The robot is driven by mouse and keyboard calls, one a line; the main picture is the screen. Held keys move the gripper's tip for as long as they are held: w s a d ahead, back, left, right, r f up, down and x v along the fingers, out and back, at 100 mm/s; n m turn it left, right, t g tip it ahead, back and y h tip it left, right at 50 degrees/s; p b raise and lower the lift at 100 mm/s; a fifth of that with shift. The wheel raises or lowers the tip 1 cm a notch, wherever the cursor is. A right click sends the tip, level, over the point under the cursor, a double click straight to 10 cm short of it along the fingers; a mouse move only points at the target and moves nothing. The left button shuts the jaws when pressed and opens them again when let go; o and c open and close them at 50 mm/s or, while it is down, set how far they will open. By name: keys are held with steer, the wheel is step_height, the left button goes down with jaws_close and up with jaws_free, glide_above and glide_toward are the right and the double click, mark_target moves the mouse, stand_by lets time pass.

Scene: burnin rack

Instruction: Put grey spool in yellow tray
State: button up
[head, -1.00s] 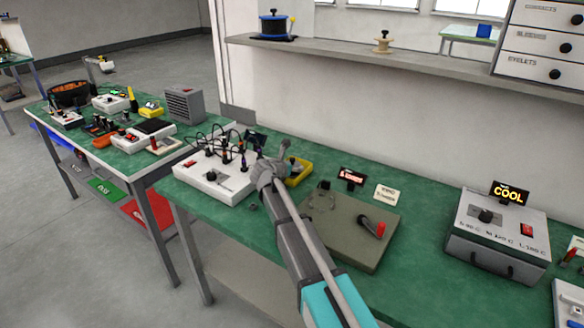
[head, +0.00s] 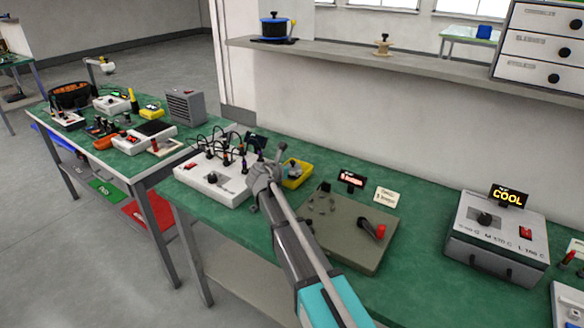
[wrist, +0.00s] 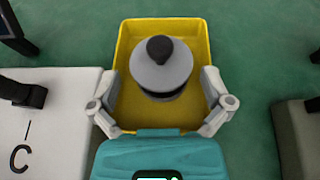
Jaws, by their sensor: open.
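The grey spool (wrist: 161,68), with a dark knob on top, stands inside the yellow tray (wrist: 124,48) in the wrist view, towards its far half. The tray (head: 302,178) sits on the green bench, right of the white box with cables. My gripper (wrist: 162,110) is open, with one finger at each side of the tray's near part. No finger touches the spool. In the head view my gripper (head: 270,168) partly hides the tray, and the spool (head: 291,165) shows only in part above it.
The white cable box (head: 215,180) stands close on the left of the tray. A grey-olive plate with a red-handled lever (head: 340,235) lies on the right. A small display (head: 352,179) stands behind the plate. Green bench is clear between plate and the COOL box (head: 500,240).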

steer(key=p+v, duration=0.3)
steer(key=v, duration=0.6)
steer(key=shift+s+a+r, duration=0.15)
steer(key=shift+s, duration=0.1)
steer(key=shift+r+p, duration=0.1)
steer(key=shift+p, duration=0.2)
